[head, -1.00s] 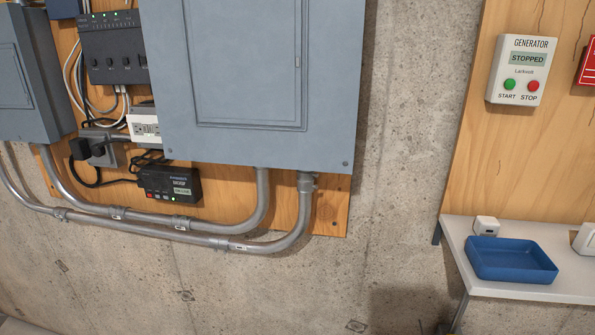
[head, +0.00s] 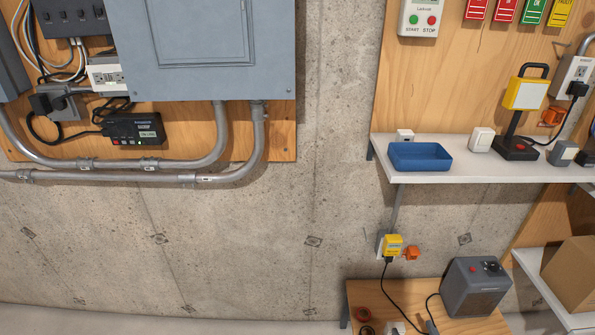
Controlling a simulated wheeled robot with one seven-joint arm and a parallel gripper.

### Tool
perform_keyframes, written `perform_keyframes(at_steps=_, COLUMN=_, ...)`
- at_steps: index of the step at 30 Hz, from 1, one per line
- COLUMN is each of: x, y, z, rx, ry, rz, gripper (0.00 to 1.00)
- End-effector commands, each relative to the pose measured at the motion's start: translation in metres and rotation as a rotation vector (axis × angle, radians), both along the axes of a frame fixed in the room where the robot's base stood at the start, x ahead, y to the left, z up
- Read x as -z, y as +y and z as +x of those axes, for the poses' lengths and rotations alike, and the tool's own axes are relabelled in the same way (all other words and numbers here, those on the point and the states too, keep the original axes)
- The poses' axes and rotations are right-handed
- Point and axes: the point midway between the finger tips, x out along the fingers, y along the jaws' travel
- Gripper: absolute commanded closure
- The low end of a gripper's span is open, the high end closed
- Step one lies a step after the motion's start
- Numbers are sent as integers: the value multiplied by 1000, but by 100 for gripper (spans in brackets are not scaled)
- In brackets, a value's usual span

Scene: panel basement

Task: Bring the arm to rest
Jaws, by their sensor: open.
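My arm and gripper do not show in the head view, so how the gripper stands and whether it holds anything cannot be seen. The head view faces a concrete wall (head: 335,130) with a grey electrical panel (head: 205,45) at the upper left. A white shelf (head: 480,172) is at the right.
The shelf bears a blue tray (head: 420,157), a yellow work lamp (head: 525,95) and small pale blocks. Below it, a low wooden bench (head: 400,290) holds a dark grey box (head: 475,285). A cardboard box (head: 572,275) sits at the lower right. The wall's middle is bare.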

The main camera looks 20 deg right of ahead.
Motion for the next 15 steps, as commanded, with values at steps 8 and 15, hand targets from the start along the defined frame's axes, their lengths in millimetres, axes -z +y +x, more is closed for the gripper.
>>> perform_keyframes(at_steps=8, x=-25, y=19, z=25, rx=-241, ry=90, rz=-186, gripper=7)
perform_keyframes(at_steps=15, x=-60, y=56, z=53, rx=-587, ry=197, rz=-468, gripper=7)
